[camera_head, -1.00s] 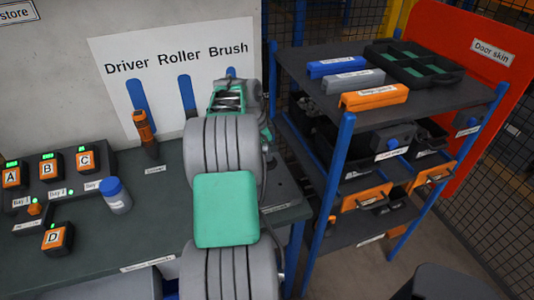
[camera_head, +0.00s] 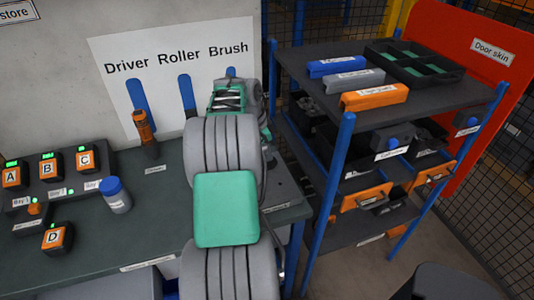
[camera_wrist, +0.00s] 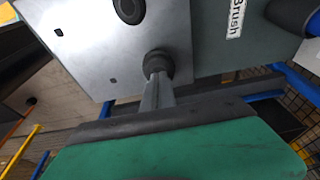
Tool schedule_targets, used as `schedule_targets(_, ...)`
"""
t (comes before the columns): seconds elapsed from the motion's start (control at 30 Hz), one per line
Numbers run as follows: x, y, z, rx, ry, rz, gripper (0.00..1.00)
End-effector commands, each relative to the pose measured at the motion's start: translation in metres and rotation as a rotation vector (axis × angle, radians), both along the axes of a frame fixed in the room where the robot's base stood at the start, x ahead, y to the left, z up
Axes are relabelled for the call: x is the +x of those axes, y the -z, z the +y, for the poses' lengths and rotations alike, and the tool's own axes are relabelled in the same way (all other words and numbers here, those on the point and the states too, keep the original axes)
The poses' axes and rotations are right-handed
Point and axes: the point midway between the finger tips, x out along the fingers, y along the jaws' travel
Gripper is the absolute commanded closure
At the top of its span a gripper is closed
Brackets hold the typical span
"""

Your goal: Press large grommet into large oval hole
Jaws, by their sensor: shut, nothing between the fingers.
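The wrist view shows a light grey metal panel (camera_wrist: 95,55) with several openings. A dark round rubber-like piece (camera_wrist: 157,62) sits at the tip of my gripper (camera_wrist: 157,78), against the panel; it looks like a grommet, but its size class and seating cannot be told. My fingers are shut together behind it, pointing at the panel, with nothing between them. A larger dark oval (camera_wrist: 129,9) is cut by the top edge; I cannot tell whether it is an open hole or a filled one. My arm hides the gripper and most of the panel in the head view.
The bench (camera_head: 150,215) carries an orange tool (camera_head: 144,130), a blue-capped bottle (camera_head: 115,195) and lettered button boxes (camera_head: 46,170). A rack (camera_head: 300,65) stands at right with coloured blocks, a compartment tray (camera_head: 415,65) and bins. A "Brush" label (camera_wrist: 236,18) lies beside the panel.

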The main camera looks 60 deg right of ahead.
Motion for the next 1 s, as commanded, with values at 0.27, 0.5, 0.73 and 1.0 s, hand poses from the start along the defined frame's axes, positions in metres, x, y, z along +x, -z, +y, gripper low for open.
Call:
schedule_targets(0.27, 0.000, 0.001, 0.000, 0.001, 0.000, 0.001, 1.00)
schedule_targets(0.5, 0.000, 0.001, 0.000, 0.001, 0.000, 0.001, 1.00)
schedule_targets(0.73, 0.000, 0.006, 0.000, 0.002, 0.000, 0.002, 1.00)
schedule_targets(1.0, 0.000, 0.011, 0.001, 0.003, 0.000, 0.002, 1.00)
